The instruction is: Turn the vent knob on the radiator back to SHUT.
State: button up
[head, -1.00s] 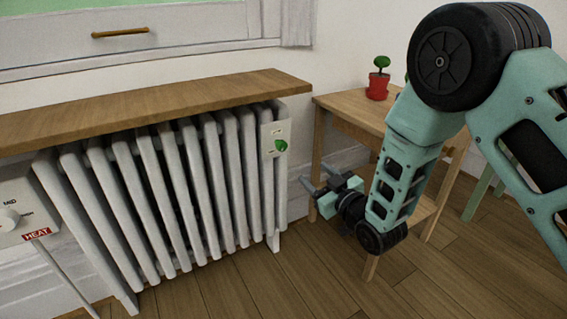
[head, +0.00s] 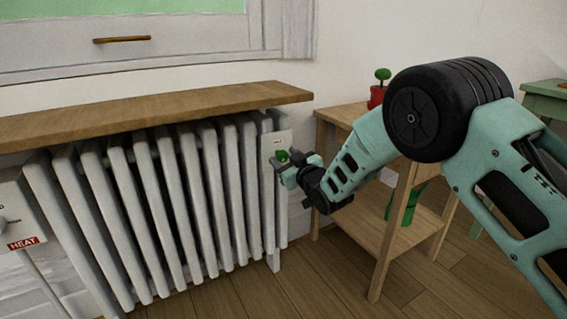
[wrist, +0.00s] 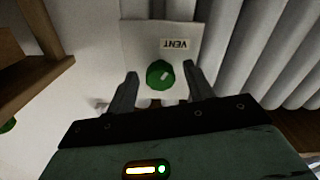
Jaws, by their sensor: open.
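The green vent knob (head: 282,156) sits on a pale plate (head: 276,143) at the right end of the white radiator (head: 190,200). In the wrist view the knob (wrist: 160,74) shows a pale pointer mark, tilted toward the upper right, below a label reading VENT upside down. My gripper (wrist: 160,80) is open, with one finger on each side of the knob and gaps showing. I cannot tell how deep the fingertips reach. In the head view my gripper (head: 291,172) covers the lower part of the knob and plate; no SHUT mark is readable.
A wooden shelf (head: 150,113) runs above the radiator. A wooden side table (head: 340,115) with a red pot (head: 376,97) stands right, close to my arm. A box with a red HEAT label (head: 23,243) is at the left. A green stool (head: 550,100) stands far right.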

jog(key=shift+w+a, duration=0.35)
jog(key=shift+w, duration=0.1)
jog(key=c, duration=1)
jog(key=shift+o, duration=0.2)
